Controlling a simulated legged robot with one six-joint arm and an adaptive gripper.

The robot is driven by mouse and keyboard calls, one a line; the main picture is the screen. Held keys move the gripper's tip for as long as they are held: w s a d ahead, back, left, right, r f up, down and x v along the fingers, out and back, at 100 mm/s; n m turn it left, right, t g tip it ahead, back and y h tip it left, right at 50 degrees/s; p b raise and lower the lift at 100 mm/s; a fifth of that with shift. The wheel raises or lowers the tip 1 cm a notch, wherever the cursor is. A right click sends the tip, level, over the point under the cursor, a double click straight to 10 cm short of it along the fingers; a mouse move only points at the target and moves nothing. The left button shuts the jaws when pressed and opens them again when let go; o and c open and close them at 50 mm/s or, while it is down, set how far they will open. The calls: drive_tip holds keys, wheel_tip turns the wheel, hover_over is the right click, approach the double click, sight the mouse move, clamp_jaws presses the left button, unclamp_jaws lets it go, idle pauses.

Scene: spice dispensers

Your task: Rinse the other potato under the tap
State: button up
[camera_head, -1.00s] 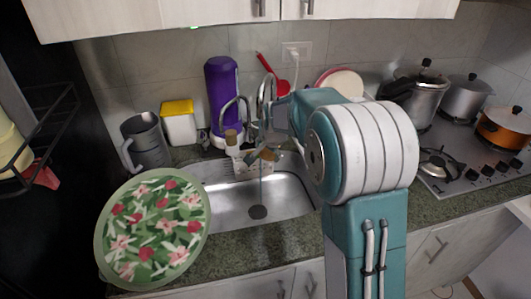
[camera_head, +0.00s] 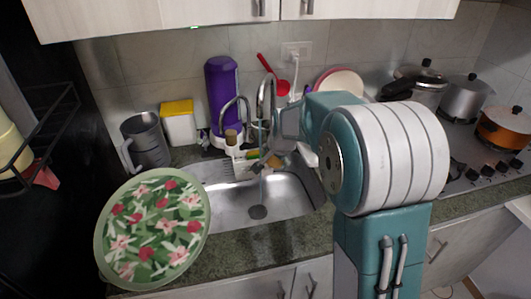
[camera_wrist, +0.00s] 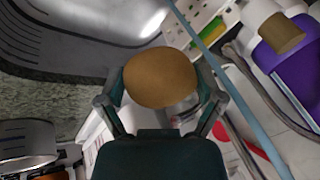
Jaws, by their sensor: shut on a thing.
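My gripper (camera_wrist: 160,92) is shut on a brown, rounded potato (camera_wrist: 160,77), with one finger on each side of it. In the head view my gripper (camera_head: 268,161) is over the sink (camera_head: 235,212), and the potato is small and partly hidden there. The tap (camera_head: 265,98) curves over the sink from behind. A thin bluish water stream (camera_head: 261,186) falls from it toward the drain. In the wrist view the stream (camera_wrist: 205,45) passes close to the potato; I cannot tell whether it touches it. I cannot make out a second potato.
A purple bottle (camera_head: 222,95), a yellow-lidded container (camera_head: 178,122) and a grey jug (camera_head: 146,140) stand behind and left of the sink. A floral round tray (camera_head: 155,230) is at the front left. Pots (camera_head: 465,97) and the stove are at right.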

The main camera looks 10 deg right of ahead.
drive_tip(key=shift+s+d, duration=0.15)
drive_tip(key=shift+s, duration=0.95)
drive_tip(key=shift+s+d, duration=0.1)
drive_tip(key=shift+s, duration=0.95)
drive_tip(key=s+r, duration=0.4)
drive_tip(key=s, duration=0.1)
drive_tip(key=shift+d, duration=0.3)
